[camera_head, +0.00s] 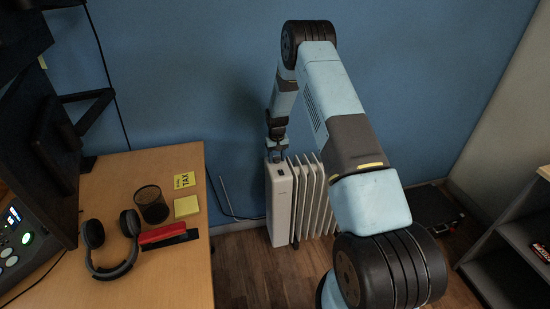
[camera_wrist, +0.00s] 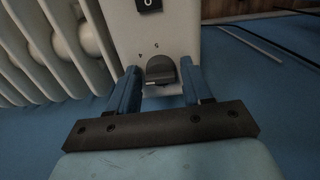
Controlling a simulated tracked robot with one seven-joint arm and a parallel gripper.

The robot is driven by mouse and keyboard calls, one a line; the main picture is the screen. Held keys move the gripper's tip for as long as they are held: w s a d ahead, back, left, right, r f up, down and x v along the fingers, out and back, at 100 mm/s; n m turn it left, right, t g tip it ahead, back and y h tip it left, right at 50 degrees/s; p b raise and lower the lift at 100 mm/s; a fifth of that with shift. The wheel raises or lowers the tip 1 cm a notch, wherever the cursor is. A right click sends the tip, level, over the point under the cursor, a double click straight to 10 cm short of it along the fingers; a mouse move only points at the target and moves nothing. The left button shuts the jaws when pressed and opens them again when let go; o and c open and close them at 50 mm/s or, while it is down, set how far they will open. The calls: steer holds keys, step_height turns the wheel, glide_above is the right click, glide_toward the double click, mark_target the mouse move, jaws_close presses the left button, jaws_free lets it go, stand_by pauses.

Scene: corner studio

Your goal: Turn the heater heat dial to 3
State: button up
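The white heater (camera_head: 281,200) stands on the floor against the blue wall. Its dark heat dial (camera_wrist: 161,70) shows in the wrist view on the white end panel, with small marks above it that are hard to read. My gripper (camera_wrist: 158,80) has its two blue fingers on either side of the dial, with narrow gaps showing, so it is open around the dial. In the head view my gripper (camera_head: 275,157) is at the heater's top; there the dial cannot be made out.
A black switch (camera_wrist: 149,4) marked 0 sits beyond the dial on the panel. White radiator fins (camera_wrist: 50,45) stand beside it. A wooden desk (camera_head: 180,285) with headphones (camera_head: 108,247) and a pen cup (camera_head: 151,205) is left of the heater. A grey shelf (camera_head: 510,250) stands right.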

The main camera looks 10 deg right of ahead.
steer(key=shift+o, duration=0.8)
step_height(320, 180, up, 14)
steer(key=shift+f, duration=0.15)
steer(key=shift+w, duration=0.1)
